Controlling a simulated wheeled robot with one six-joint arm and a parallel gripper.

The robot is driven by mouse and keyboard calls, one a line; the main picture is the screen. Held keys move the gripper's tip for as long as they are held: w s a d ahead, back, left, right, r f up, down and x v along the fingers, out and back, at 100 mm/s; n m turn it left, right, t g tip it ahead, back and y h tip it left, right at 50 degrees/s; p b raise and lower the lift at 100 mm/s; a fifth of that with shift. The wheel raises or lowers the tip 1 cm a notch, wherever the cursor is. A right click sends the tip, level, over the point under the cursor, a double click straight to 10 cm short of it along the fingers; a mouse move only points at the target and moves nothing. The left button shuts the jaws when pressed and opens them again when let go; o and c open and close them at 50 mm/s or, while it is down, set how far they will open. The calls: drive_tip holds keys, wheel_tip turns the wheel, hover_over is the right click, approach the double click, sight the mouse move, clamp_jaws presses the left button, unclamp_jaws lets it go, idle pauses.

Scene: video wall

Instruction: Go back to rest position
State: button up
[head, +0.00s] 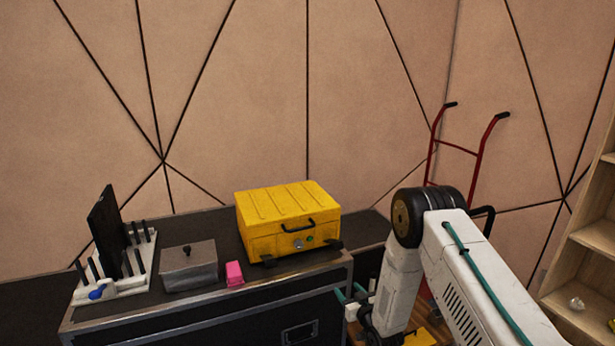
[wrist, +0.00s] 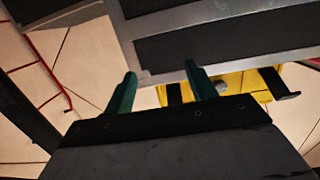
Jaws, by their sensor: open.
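My gripper (head: 352,298) is in front of the right end of the black flight case, low beside its edge, partly hidden by my own arm. In the wrist view its two green fingers (wrist: 160,68) stand apart with nothing between them. The yellow box (head: 288,222) sits shut on the case top. In the wrist view a yellow part with black pieces (wrist: 240,100), seemingly this box, shows behind and right of the fingers.
The black case (head: 215,314) with metal edges also carries a pink block (head: 234,273), a grey lidded box (head: 188,265) and a white rack (head: 115,285) with black pegs. A red hand truck (head: 478,155) stands behind my arm. Wooden shelves (head: 580,265) are at the right.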

drive_tip(key=s+d+r+m+g+h, duration=0.1)
drive_tip(key=s+d+r+g+h, duration=0.25)
drive_tip(key=s+r+g, duration=0.35)
drive_tip(key=s+d+r+m+g+h, duration=0.1)
drive_tip(key=s+d+r+g+h, duration=0.1)
drive_tip(key=s+d+r+g, duration=0.6)
drive_tip(key=s+r+m, duration=0.1)
drive_tip(key=s+r, duration=1.3)
drive_tip(key=s, duration=0.3)
drive_tip(key=s+r, duration=1.3)
drive_tip(key=s, duration=0.5)
drive_tip(key=shift+a+r+m+t, duration=0.4)
